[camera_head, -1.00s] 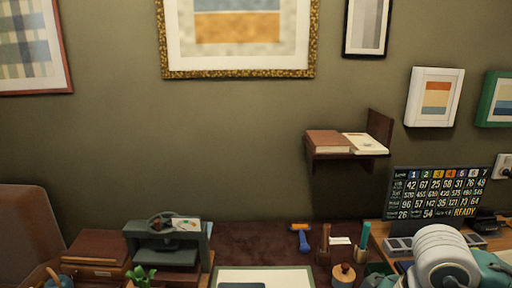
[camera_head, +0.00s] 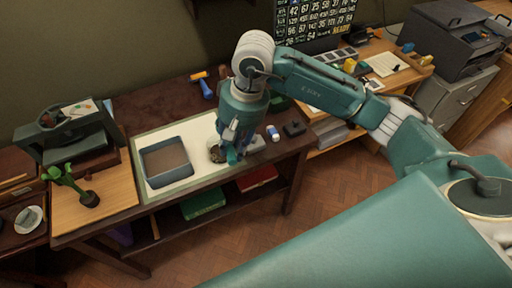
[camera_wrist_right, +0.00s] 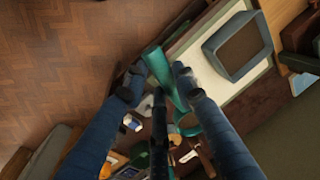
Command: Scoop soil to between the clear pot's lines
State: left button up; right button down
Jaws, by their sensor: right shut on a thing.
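A grey-blue tray of brown soil (camera_head: 146,183) sits on a pale mat on the dark desk; it also shows at the upper right of the right wrist view (camera_wrist_right: 265,30). My right gripper (camera_head: 231,146) points down just right of the tray, shut on a teal tool, seemingly the scoop (camera_wrist_right: 160,68), which shows between the fingers in the wrist view. A small round brown-filled thing (camera_head: 216,154) is beside the fingertips; I cannot tell whether it is the clear pot. No pot lines can be made out. My left gripper is not in view.
A potted plant (camera_head: 64,180) stands on a wooden board at left. A blue-and-white small item (camera_head: 273,132) and a dark block (camera_head: 294,128) lie right of the gripper. A blue-handled tool (camera_head: 206,89) lies behind.

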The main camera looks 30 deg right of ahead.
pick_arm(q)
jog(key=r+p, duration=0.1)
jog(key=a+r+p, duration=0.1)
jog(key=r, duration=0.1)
pick_arm(e)
jog(key=w+a+f+m, duration=0.2)
jog(key=w+a+f, duration=0.1)
jog(key=w+f, duration=0.1)
jog(key=shift+w+a+t, duration=0.2)
jog(key=shift+w+t, duration=0.1)
jog(key=shift+w, duration=0.1)
pick_arm(q)
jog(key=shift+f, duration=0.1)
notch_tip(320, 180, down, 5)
jog(key=b, duration=0.5)
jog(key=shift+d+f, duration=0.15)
pick_arm(e)
jog(key=x, duration=0.3)
jog(key=shift+s+d+f, duration=0.2)
jog(key=shift+d+f, duration=0.05)
jog(key=shift+f, duration=0.25)
jog(key=shift+r, duration=0.1)
